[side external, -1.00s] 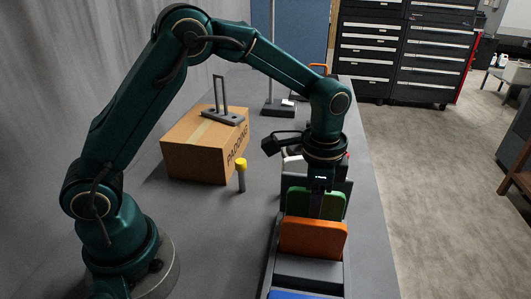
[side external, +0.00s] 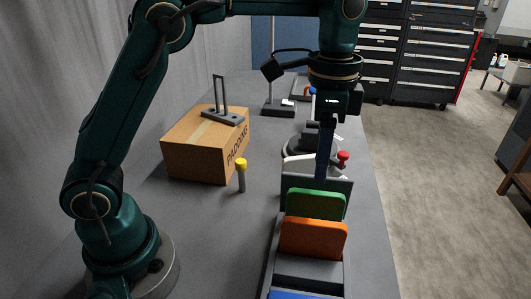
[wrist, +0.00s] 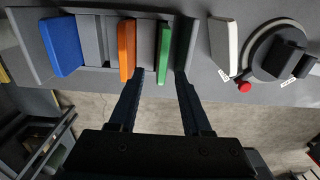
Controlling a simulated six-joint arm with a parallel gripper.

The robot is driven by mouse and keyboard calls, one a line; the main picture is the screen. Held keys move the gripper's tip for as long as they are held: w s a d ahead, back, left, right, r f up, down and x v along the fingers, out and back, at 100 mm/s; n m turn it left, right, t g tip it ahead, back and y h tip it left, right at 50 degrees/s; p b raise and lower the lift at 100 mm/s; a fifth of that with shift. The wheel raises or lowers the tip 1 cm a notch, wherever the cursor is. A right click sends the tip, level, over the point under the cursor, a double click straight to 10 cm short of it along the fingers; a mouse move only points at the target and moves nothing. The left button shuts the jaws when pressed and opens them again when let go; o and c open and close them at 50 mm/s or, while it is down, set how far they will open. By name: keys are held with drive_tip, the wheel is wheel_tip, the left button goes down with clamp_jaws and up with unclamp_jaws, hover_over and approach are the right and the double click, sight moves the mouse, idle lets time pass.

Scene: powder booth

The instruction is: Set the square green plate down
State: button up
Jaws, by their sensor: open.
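The square green plate (side external: 316,204) stands upright in a dark slotted rack (side external: 308,269), between an orange plate (side external: 313,239) and the rack's end wall. It also shows in the wrist view (wrist: 164,54), standing on edge between the spread fingers. My gripper (wrist: 158,74) is open, and its fingers hold nothing. In the side view my gripper (side external: 323,180) is above the rack, with its fingers pointing down over the green plate's far side. The gap between the fingertips and the plate is hard to judge.
A blue plate (wrist: 62,46) stands in the rack's other end. Past the rack's end wall are a white plate (wrist: 223,46) and a round device with a red knob (wrist: 244,87). A PADDING box (side external: 205,145) and a yellow-capped post (side external: 241,175) stand left of the rack.

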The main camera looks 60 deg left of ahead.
drive_tip(key=shift+s+a+r, duration=0.1)
drive_tip(key=shift+s+r, duration=0.05)
drive_tip(key=shift+r, duration=0.3)
drive_tip(key=s+a+n+t, duration=0.2)
drive_tip(key=s+a+n, duration=0.1)
drive_tip(key=s, duration=0.4)
drive_tip(key=s+a+f+n+t, duration=0.1)
drive_tip(key=s+a+n+t, duration=0.2)
drive_tip(key=s+n, duration=0.3)
drive_tip(key=shift+s+f+t, duration=0.25)
drive_tip(key=shift+s+t, duration=0.05)
drive_tip(key=shift+s, duration=0.55)
